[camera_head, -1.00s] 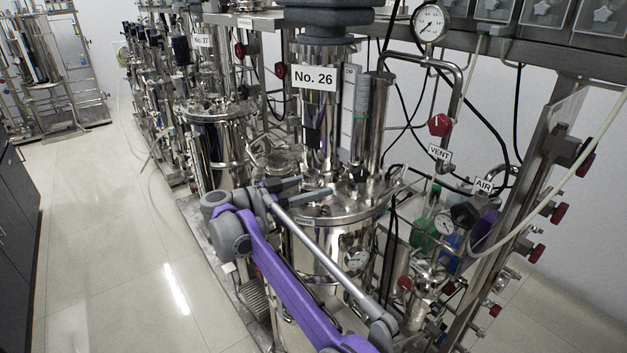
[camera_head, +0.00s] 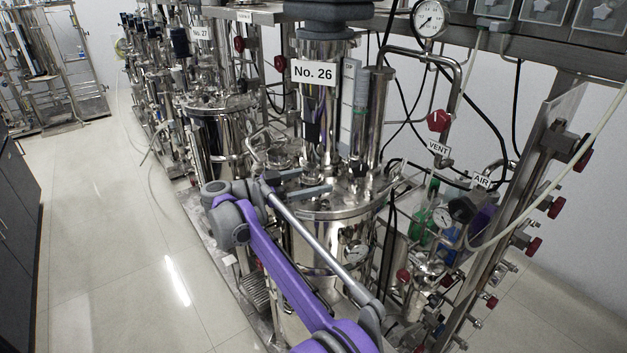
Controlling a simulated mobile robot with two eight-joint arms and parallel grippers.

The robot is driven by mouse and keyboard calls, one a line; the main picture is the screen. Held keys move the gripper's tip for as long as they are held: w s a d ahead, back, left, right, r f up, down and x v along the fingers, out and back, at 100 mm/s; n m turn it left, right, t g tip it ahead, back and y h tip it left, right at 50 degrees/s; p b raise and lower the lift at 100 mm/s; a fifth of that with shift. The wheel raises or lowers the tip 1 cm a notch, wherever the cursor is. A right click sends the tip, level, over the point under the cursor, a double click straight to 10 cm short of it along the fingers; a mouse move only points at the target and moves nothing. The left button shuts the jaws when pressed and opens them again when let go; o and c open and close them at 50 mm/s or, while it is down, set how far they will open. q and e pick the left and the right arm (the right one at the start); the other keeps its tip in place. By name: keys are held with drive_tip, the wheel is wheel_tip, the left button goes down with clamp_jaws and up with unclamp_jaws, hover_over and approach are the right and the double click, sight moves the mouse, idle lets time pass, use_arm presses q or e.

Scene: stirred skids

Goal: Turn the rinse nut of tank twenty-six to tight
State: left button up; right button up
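Tank twenty-six (camera_head: 325,235) is a shiny steel vessel with a flanged lid, under a white "No. 26" label (camera_head: 313,73). My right arm, purple and grey, rises in front of it from the bottom edge. My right gripper (camera_head: 314,180) is at the left part of the lid. Its two grey fingers lie apart, pointing right, with a gap between them. I see nothing clearly held. I cannot pick out the rinse nut among the small steel fittings on the lid; the fingers and wrist cover part of that area. My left gripper is not in view.
Tank twenty-seven (camera_head: 222,135) stands behind to the left. The VENT pipe with a red knob (camera_head: 438,121) and pressure gauge (camera_head: 429,18) rises at right. Hoses, an AIR label (camera_head: 481,181) and red-knobbed valves crowd the right side. The tiled floor (camera_head: 110,240) at left is clear.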

drive_tip(key=shift+o, duration=0.4)
drive_tip(key=v, duration=1)
drive_tip(key=shift+a+p, duration=0.4)
